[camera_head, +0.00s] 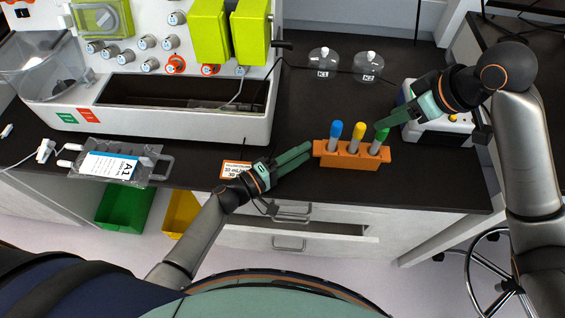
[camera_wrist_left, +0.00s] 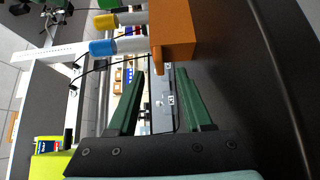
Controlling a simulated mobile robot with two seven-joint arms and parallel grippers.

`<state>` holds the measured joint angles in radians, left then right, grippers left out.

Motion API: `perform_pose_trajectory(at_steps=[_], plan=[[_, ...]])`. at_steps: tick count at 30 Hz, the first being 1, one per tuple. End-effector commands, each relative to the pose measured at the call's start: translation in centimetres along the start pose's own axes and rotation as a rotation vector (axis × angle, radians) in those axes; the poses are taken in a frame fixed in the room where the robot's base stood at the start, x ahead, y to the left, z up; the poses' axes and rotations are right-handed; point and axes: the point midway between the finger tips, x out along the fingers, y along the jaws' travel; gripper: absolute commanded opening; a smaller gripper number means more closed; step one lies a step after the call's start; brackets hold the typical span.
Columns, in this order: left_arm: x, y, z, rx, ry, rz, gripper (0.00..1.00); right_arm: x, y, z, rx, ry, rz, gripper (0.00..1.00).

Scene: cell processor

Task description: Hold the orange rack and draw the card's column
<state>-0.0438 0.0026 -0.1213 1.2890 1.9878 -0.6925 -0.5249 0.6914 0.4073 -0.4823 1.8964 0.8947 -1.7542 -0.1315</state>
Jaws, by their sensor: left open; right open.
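The orange rack (camera_head: 340,158) stands near the counter's front edge. It holds three upright columns: blue-capped (camera_head: 336,130), yellow-capped (camera_head: 358,131) and green-capped (camera_head: 383,135). My left gripper (camera_head: 309,152) is open, its fingertips close to the rack's left end. In the left wrist view the rack (camera_wrist_left: 172,28) lies just past the open fingertips, with the blue (camera_wrist_left: 101,48) and yellow (camera_wrist_left: 106,22) caps beside it. My right gripper (camera_head: 382,124) is open with its fingertips near the green cap; whether they touch it is unclear. The orange-edged card (camera_head: 236,169) lies flat, its print too small to read fully.
The white cell processor (camera_head: 180,124) fills the back left. A bag labelled A1 (camera_head: 115,167) lies at the front left. Two clear domed containers (camera_head: 323,63) stand at the back. A small white device (camera_head: 440,129) stands behind my right gripper.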

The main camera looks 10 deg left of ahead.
Motion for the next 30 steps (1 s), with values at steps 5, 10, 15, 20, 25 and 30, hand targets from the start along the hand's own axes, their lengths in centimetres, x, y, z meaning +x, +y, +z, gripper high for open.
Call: perform_pose_trajectory(at_steps=[5,10,15,20,25,30], plan=[[2.3,0.1,0.0,-0.001,0.000,0.001,0.50,0.0,0.0,0.0,0.000,0.000,0.000,0.50],[3.1,0.0,0.0,0.001,0.000,0.000,0.50,0.0,0.0,0.0,0.000,0.000,0.000,0.50],[3.2,0.0,0.0,0.001,0.001,-0.001,0.50,0.0,0.0,0.0,0.000,0.000,0.000,0.50],[3.1,0.0,0.0,0.001,0.000,0.000,0.43,0.0,0.0,0.0,0.000,0.000,0.000,0.50],[3.1,0.0,0.0,0.000,0.000,0.000,0.24,0.0,0.0,0.0,0.000,0.000,0.000,0.50],[3.1,0.0,0.0,0.000,0.000,0.000,0.05,0.0,0.0,0.0,0.000,0.000,0.000,0.50]])
